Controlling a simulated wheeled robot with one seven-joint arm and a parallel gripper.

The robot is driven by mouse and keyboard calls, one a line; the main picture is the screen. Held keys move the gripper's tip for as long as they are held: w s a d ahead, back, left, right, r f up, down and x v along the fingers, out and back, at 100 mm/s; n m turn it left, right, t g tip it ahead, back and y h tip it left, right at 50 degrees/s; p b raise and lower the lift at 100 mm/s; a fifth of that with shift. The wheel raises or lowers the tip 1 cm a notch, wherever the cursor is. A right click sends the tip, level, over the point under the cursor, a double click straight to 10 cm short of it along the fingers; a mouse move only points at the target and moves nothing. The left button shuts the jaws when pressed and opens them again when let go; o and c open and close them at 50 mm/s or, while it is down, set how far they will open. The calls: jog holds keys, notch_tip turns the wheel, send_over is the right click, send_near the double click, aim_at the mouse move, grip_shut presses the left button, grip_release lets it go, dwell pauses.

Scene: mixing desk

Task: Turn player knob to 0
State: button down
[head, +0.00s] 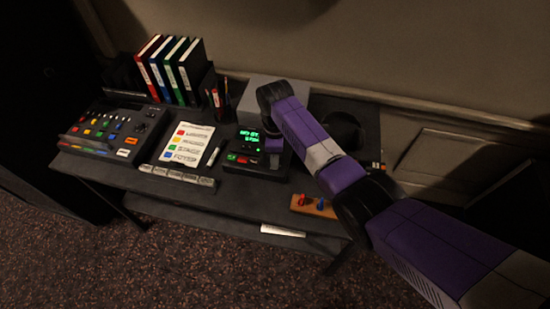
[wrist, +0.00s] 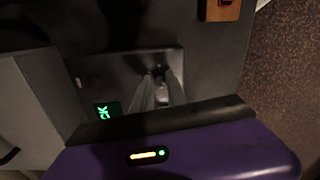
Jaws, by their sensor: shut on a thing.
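The player (head: 240,168) is a dark box on the desk with a lit green display (head: 251,138) and red and green buttons on its front. In the wrist view the player (wrist: 92,82) lies under my gripper (wrist: 157,73), with part of its green display (wrist: 107,110) showing beside the fingers. My gripper points down at the player's face, its two grey fingers close together and shut on the player knob. The knob is mostly hidden between the fingertips, so its setting cannot be read. In the head view my arm covers the player's right side.
A mixing console (head: 115,130) stands on the left of the desk. A colour-labelled sheet (head: 186,145), a pen cup (head: 222,108) and upright binders (head: 170,68) are near the player.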

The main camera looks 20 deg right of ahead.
dwell(0.4)
jog(key=c, duration=1.3)
grip_release()
jog(key=shift+c, duration=0.2)
jog(key=shift+r, duration=0.1)
notch_tip(320, 180, up, 8)
jog(key=shift+w+f+b, duration=0.15)
jog(key=shift+b, duration=0.15)
